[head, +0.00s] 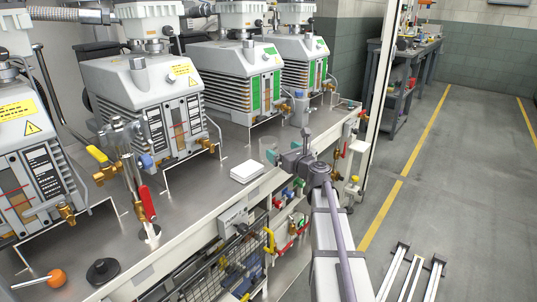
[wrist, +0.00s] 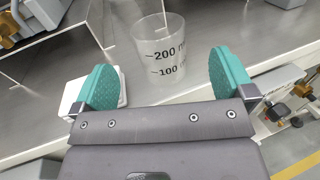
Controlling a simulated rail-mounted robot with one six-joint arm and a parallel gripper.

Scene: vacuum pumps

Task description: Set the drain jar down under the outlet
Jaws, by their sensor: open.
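The drain jar (wrist: 160,50) is a clear beaker with black marks at 200 and 100. In the wrist view it appears upright on the grey bench near the front edge. It also shows faintly in the head view (head: 267,148). My gripper (wrist: 161,75) is open, its two teal fingers spread on either side of the jar's lower part in the picture, with gaps on both sides. I see no finger touching it. In the head view my gripper (head: 273,157) is at the bench edge. Brass outlet cocks show on the pumps, one (head: 286,107) on the third pump from the left.
A white pad (head: 248,172) lies left of the jar. A red-handled valve post (head: 146,205) stands further left. Below the edge are valves and a wire basket.

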